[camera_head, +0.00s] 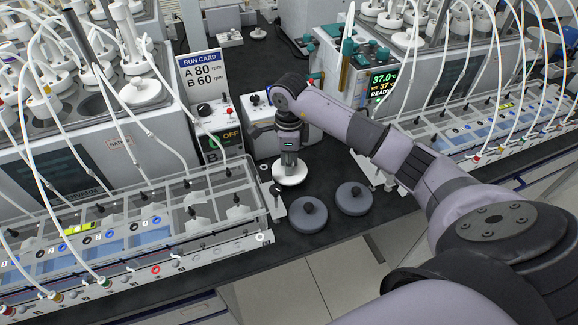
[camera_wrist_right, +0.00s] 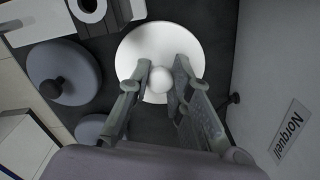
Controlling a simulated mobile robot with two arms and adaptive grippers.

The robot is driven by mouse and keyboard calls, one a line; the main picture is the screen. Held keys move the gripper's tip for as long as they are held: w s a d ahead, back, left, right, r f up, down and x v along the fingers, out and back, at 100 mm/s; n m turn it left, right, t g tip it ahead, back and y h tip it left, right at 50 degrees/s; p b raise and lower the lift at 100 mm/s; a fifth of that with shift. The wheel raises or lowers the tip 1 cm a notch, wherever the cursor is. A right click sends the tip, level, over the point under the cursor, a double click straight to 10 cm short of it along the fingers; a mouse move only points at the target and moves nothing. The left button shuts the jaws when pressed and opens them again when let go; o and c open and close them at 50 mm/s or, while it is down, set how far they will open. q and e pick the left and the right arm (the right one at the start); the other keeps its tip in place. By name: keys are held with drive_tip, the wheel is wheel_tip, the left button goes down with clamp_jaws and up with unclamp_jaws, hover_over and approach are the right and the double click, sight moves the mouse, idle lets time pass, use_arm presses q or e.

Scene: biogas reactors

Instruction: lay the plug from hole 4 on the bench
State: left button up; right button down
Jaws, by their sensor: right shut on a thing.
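The white round plug (camera_head: 289,174) is under my right gripper (camera_head: 290,158) in the head view, over the dark bench between the two water baths. In the right wrist view my right gripper (camera_wrist_right: 160,80) is shut on the knob of the plug (camera_wrist_right: 142,42), with one finger on each side. The plug is about level and at or close above the bench (camera_head: 262,235); I cannot tell if it touches. My left gripper is out of view.
Two dark grey knobbed discs (camera_head: 309,214) (camera_head: 354,199) lie on the bench right of the plug, near the front edge. A control box (camera_head: 223,134) and the run card (camera_head: 202,72) stand behind left. The tubing rack (camera_head: 130,235) is at left.

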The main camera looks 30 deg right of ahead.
wheel_tip(320, 180, down, 2)
drive_tip(key=shift+f, duration=0.15)
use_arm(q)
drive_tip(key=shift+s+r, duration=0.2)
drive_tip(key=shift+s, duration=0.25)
use_arm(e)
drive_tip(key=shift+f, duration=0.25)
drive_tip(key=c, duration=1.5)
unclamp_jaws()
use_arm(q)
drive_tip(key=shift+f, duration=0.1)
use_arm(e)
drive_tip(key=shift+o, duration=0.2)
drive_tip(key=shift+r, duration=0.1)
